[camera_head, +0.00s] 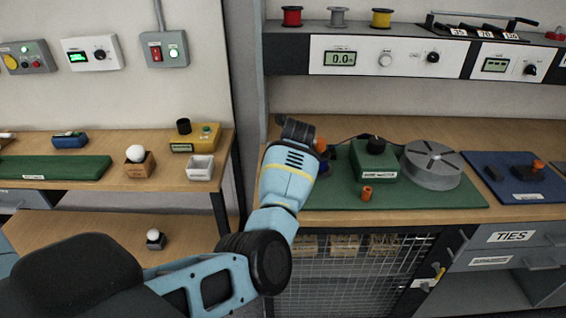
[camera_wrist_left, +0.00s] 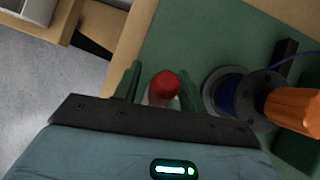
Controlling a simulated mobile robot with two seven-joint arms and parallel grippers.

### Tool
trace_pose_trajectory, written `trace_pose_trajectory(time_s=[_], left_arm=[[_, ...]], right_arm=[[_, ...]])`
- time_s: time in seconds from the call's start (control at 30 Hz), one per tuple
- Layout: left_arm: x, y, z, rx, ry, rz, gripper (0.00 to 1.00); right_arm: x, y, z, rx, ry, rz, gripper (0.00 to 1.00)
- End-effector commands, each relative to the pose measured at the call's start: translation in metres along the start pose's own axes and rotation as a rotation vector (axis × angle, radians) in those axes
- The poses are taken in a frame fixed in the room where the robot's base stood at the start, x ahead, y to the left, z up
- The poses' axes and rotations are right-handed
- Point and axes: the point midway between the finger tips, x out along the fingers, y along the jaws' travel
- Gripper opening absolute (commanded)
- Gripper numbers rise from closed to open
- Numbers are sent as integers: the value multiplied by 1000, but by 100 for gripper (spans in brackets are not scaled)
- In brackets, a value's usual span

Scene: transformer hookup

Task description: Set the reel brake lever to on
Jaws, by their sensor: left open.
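My left gripper (camera_wrist_left: 158,70) is open over the green mat (camera_wrist_left: 180,40), its two fingers on either side of a red-capped piece (camera_wrist_left: 164,84) with a pale stem. This piece looks like the reel brake lever, but its on or off marking cannot be read. Whether the fingers touch it I cannot tell. Right beside it is the reel (camera_wrist_left: 232,95) with blue wire and a dark flange. In the head view my left gripper (camera_head: 298,130) reaches over the left end of the mat, and my arm hides the lever and most of the reel. My right gripper is not in view.
A green box (camera_head: 374,160), a small orange piece (camera_head: 366,193) and a grey round slotted drum (camera_head: 432,165) are farther right on the mat. A shelf with meters (camera_head: 400,57) overhangs the bench.

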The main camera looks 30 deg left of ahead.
Motion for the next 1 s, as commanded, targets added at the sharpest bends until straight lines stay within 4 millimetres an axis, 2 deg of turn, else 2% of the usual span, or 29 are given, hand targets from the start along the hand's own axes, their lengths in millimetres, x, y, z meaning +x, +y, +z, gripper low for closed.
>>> trace_pose_trajectory(time_s=[0.17, 0.4, 0.6, 1.0], left_arm=[[-12, -1, 1, -1, -2, -3, 41], [-50, -1, 1, -3, -2, -4, 41], [-72, -1, 1, -1, -1, -2, 41], [-78, 0, 0, 0, 0, 1, 41]], right_arm=[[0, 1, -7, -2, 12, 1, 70], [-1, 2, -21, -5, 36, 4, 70], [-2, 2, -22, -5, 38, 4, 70], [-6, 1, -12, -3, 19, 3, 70]])
